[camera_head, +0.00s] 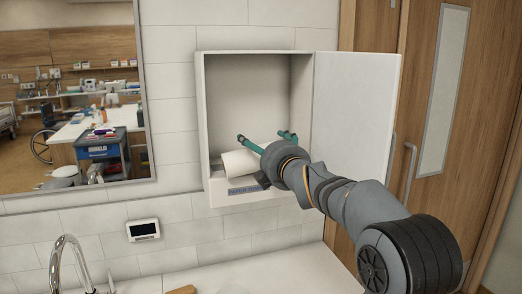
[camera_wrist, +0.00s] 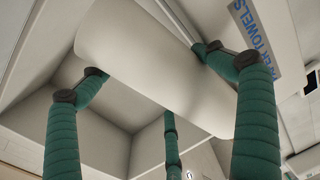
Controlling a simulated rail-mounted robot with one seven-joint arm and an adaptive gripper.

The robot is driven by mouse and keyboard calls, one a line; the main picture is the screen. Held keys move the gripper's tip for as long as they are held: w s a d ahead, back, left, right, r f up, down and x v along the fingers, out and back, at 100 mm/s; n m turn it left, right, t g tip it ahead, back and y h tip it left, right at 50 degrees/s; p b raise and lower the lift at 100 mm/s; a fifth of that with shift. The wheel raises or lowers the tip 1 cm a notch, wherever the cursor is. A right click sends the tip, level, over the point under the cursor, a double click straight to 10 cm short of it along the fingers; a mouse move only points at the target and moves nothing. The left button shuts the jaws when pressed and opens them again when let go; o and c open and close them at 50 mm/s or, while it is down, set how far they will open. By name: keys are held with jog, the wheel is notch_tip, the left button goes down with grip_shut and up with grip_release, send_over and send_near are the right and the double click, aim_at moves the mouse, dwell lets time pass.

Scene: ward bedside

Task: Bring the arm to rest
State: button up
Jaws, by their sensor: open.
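My gripper (camera_head: 262,138) is at the end of my arm, inside the open white wall cabinet (camera_head: 202,130). Its green fingers are spread open. A white paper roll (camera_head: 241,164) lies at the bottom of the cabinet, tilted, just below and in front of the fingers. In the wrist view the roll (camera_wrist: 150,62) fills the space between the spread fingers of my gripper (camera_wrist: 160,85). Whether any finger touches the roll cannot be told. My wrist hides the roll's right end.
The cabinet door (camera_head: 357,125) stands open to the right, behind my arm. A blue paper towels label (camera_head: 245,190) is on the cabinet's lower front. Below are a counter (camera_head: 240,275), a faucet (camera_head: 68,250) and a small wall display (camera_head: 143,229). A mirror (camera_head: 70,100) hangs left.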

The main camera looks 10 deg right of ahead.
jog(key=s+d+b, duration=0.1)
jog(key=s+b, duration=1.2)
jog(key=s, duration=0.1)
jog(key=shift+s+d+r+b, duration=0.15)
jog(key=shift+s+d+b, duration=0.15)
jog(key=shift+s+d, duration=0.1)
dwell(0.4)
jog(key=shift+w, duration=0.1)
jog(key=w+p, duration=0.1)
jog(key=p, duration=0.1)
jog(key=w+p, duration=0.2)
jog(key=p, duration=0.1)
jog(key=w+p, duration=0.2)
jog(key=p, duration=0.1)
jog(key=shift+w+a, duration=0.25)
jog(key=shift+a, duration=0.1)
